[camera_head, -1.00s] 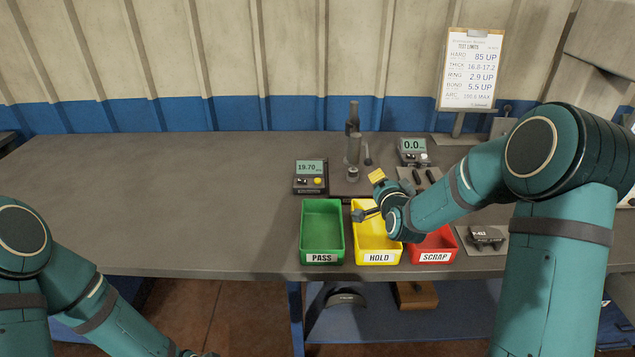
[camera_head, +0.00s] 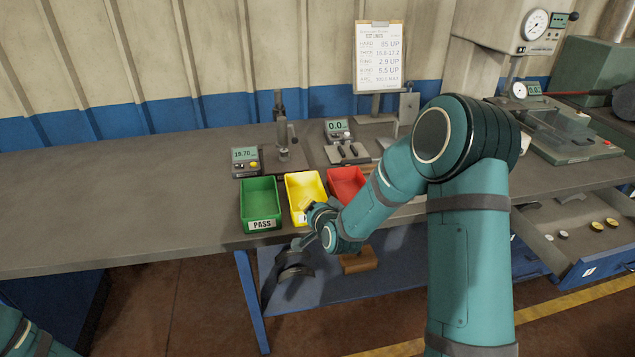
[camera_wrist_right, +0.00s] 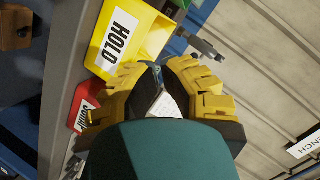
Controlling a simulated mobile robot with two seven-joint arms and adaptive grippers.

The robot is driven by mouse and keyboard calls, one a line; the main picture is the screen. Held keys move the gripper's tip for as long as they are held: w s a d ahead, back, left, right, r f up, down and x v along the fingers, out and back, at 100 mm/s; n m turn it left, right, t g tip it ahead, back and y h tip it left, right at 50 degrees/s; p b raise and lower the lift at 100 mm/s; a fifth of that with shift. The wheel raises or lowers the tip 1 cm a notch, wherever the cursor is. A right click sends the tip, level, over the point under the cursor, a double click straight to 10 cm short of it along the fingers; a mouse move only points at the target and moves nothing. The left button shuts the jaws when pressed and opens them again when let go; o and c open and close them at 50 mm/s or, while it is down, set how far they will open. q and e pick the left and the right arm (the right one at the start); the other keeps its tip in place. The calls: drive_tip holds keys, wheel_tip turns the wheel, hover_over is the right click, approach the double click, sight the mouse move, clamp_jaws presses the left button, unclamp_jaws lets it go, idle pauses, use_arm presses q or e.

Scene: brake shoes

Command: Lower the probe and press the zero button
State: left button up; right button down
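The gauge stand with its probe (camera_head: 282,128) stands upright on the bench in the head view. Its readout box (camera_head: 245,161) shows 19.70 and has a yellow button (camera_head: 253,165). The probe's tip and what lies under it are too small to tell. My right gripper (camera_head: 307,204) is at the yellow HOLD bin, in front of and apart from the gauge. In the right wrist view, its yellow-backed fingers (camera_wrist_right: 156,72) appear to meet at the tips, with the HOLD bin beyond. My left gripper is out of view; only part of my left arm shows.
A green PASS bin (camera_head: 262,224), the yellow HOLD bin (camera_head: 296,181) and a red bin (camera_head: 346,176) line the bench's front edge. A second readout (camera_head: 338,128) shows 0.0, near a clipboard (camera_head: 378,58). The bench left of the gauge is clear. An open drawer (camera_head: 570,268) juts out at right.

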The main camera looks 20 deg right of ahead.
drive_tip(key=s+a+f+n+g+y, duration=0.3)
drive_tip(key=s+a+f+n+g, duration=0.25)
drive_tip(key=s+a+f, duration=0.7)
drive_tip(key=s+a+f+n+g, duration=0.2)
drive_tip(key=s+f+g, duration=0.1)
drive_tip(key=s, duration=0.5)
drive_tip(key=s+a+f+n+g+y, duration=0.1)
drive_tip(key=s+a+f+n+g, duration=0.1)
drive_tip(key=s+f, duration=0.3)
drive_tip(key=s+a+g, duration=0.1)
drive_tip(key=s, duration=0.1)
drive_tip(key=shift+s+y, duration=0.3)
drive_tip(key=shift+s, duration=0.05)
drive_tip(key=shift+g, duration=0.25)
